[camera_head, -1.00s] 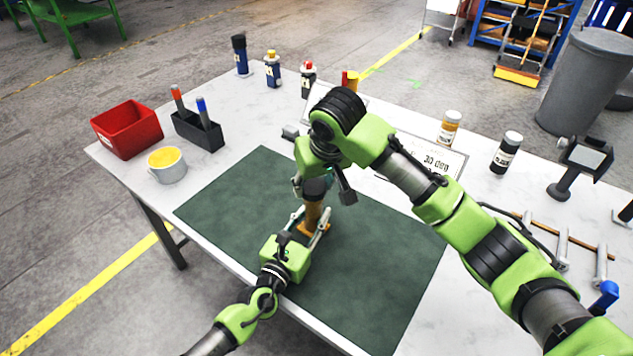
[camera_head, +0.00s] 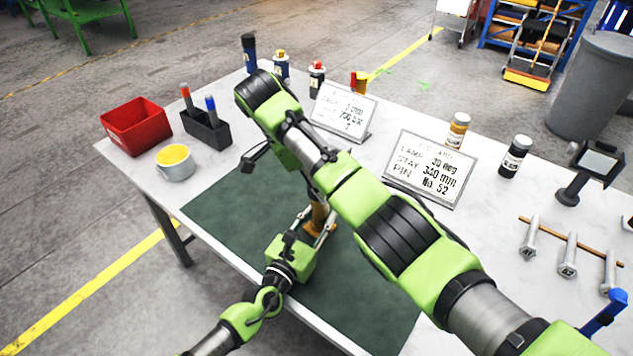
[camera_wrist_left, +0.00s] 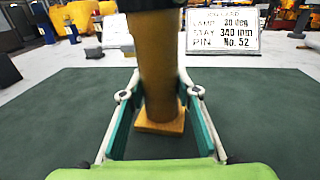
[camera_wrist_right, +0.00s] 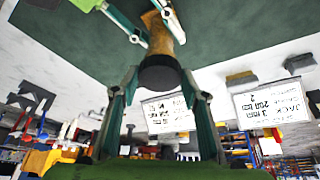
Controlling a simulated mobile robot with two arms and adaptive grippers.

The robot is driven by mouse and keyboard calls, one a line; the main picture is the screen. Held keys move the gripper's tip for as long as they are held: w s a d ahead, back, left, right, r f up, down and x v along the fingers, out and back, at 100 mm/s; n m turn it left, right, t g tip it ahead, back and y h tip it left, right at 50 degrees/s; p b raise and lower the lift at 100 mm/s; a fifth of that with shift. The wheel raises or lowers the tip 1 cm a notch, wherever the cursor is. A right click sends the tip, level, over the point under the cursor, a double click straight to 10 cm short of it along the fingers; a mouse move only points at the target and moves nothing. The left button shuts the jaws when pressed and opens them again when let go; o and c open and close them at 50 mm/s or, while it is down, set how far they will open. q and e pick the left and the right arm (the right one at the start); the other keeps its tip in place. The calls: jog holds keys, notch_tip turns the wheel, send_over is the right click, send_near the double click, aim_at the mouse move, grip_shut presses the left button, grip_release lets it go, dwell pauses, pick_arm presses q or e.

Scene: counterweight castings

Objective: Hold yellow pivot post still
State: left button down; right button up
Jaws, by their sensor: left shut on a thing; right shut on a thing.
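The yellow pivot post (camera_wrist_left: 160,75) stands upright on a square yellow foot (camera_wrist_left: 160,124) on the green mat (camera_head: 232,212). My left gripper (camera_wrist_left: 160,95) has its fingers on either side of the post's lower part and is shut on it. In the head view the post (camera_head: 319,214) shows only partly, below my right arm. A dark cylindrical head (camera_wrist_right: 159,74) tops the post. My right gripper (camera_wrist_right: 160,85) is shut on this dark head, one finger on each side. In the head view my right arm hides these fingers.
Two placards (camera_head: 431,168) (camera_head: 343,108) stand behind the mat. A red bin (camera_head: 136,126), a mug (camera_head: 175,162) and a pen holder (camera_head: 207,130) are at the left. The mat's left part is clear.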

jog(key=o, duration=0.8)
jog(key=shift+c, duration=0.2)
notch_tip(320, 180, up, 2)
jog(key=shift+w, duration=0.15)
jog(key=shift+d+r, duration=0.1)
jog(key=shift+r, duration=1.2)
jog(key=shift+c, duration=0.5)
